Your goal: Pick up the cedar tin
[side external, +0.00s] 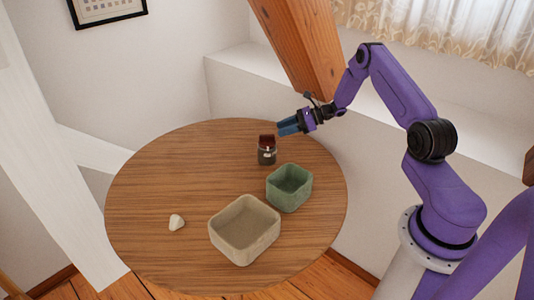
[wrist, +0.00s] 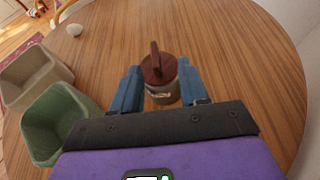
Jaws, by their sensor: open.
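The cedar tin appears to be the small dark jar (side external: 267,156) with a reddish-brown lid and a raised upright piece on top. It stands upright on the round wooden table, and shows in the wrist view (wrist: 158,72) too. My gripper (side external: 288,127) is open and empty, its blue fingers just above and to the right of the tin in the side view. In the wrist view the tin lies between the two fingers (wrist: 159,80) in the picture, with no visible contact.
A green box (side external: 289,187) and a beige box (side external: 244,229), both open-topped, stand on the table (side external: 150,190) in front of the tin. A small whitish lump (side external: 176,222) lies at the left. The table left of the tin is clear. A timber brace (side external: 303,45) rises behind.

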